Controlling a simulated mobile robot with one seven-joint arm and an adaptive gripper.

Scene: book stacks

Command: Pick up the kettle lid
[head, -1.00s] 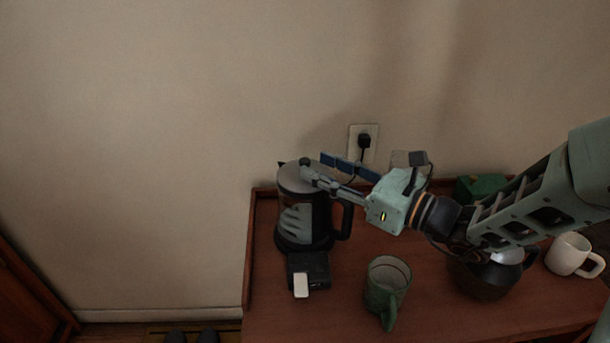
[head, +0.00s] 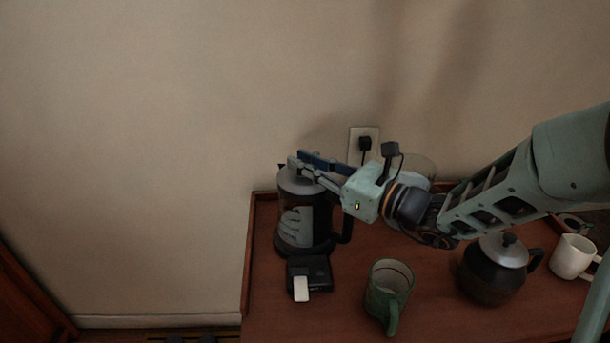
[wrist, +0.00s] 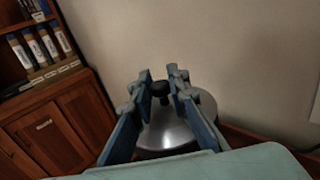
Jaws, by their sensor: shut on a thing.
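The kettle (head: 304,232) is a dark and grey jug with a black handle on the left of the table in the head view. Its round silver lid (head: 297,181) is at its top; I cannot tell whether it is raised off the rim. In the wrist view the lid (wrist: 168,130) shows below the fingers, with its black knob (wrist: 160,88) between them. My gripper (head: 299,160) is at the top of the kettle, shut on the lid's knob. The fingers (wrist: 161,80) partly hide the lid in both views.
A small black box (head: 309,272) with a white piece stands before the kettle. A green mug (head: 386,297), a dark teapot (head: 488,278) with a silver lid and a white mug (head: 571,256) stand to the right. The wall with an outlet (head: 364,142) is close behind.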

